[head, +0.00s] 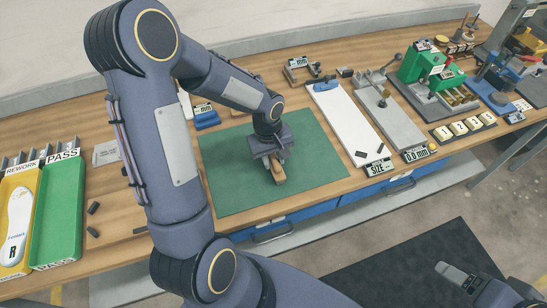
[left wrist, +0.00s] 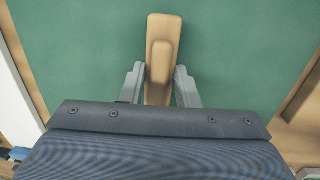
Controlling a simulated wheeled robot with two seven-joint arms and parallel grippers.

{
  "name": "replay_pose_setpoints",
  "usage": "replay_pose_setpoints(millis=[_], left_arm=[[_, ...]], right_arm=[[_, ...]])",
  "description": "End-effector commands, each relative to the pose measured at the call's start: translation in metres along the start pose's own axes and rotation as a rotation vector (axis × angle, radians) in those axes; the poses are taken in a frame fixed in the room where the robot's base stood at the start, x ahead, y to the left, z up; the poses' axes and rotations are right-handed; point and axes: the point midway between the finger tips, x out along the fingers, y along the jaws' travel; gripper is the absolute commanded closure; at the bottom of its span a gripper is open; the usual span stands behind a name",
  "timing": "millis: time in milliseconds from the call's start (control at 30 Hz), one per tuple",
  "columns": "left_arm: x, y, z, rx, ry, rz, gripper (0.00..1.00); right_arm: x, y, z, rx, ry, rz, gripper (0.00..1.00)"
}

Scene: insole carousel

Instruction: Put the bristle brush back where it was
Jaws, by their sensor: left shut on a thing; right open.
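The bristle brush, with a tan wooden body, shows at the green mat in the head view (head: 279,173) and between the fingers in the left wrist view (left wrist: 163,45). My left gripper (head: 275,163) is shut on the brush, with one finger on each side of it; in the left wrist view the fingers (left wrist: 160,78) press its sides. The brush is over the green mat (head: 225,188). I cannot tell whether it touches the mat. Its bristles are hidden. My right gripper (head: 455,275) is open and empty over the floor at the lower right.
A green PASS tray (head: 60,215) and a yellow REWORK tray (head: 14,262) with a white insole stand at the left. Right of the mat are a white SIZE board (head: 345,122), a grey measuring fixture (head: 392,122) and a green clamp machine (head: 422,66). Much of the mat is bare.

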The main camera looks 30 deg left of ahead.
Motion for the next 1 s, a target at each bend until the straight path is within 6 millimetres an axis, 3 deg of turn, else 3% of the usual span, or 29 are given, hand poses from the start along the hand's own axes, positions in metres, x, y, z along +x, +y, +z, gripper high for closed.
replay_pose_setpoints(millis=[67, 100, 233, 633, 1000], left_arm=[[0.004, 0.000, 0.000, 0.000, 0.000, 0.000, 1.00], [0.002, 0.000, 0.000, 0.000, 0.000, 0.000, 0.68], [0.002, 0.000, 0.000, 0.000, 0.000, 0.000, 0.51], [-0.005, 0.000, 0.000, -0.001, 0.002, 0.001, 0.49], [-0.080, 0.001, -0.001, 0.000, 0.005, 0.004, 0.49]], right_arm=[[0.003, 0.002, 0.002, 0.000, 0.000, 0.000, 0.30], [0.002, 0.001, 0.001, 0.000, 0.000, 0.000, 0.30], [0.002, 0.001, 0.001, 0.000, 0.000, 0.000, 0.30], [0.000, 0.000, 0.000, 0.000, 0.000, 0.000, 0.30], [0.003, 0.001, 0.001, 0.000, 0.000, 0.000, 0.30]])
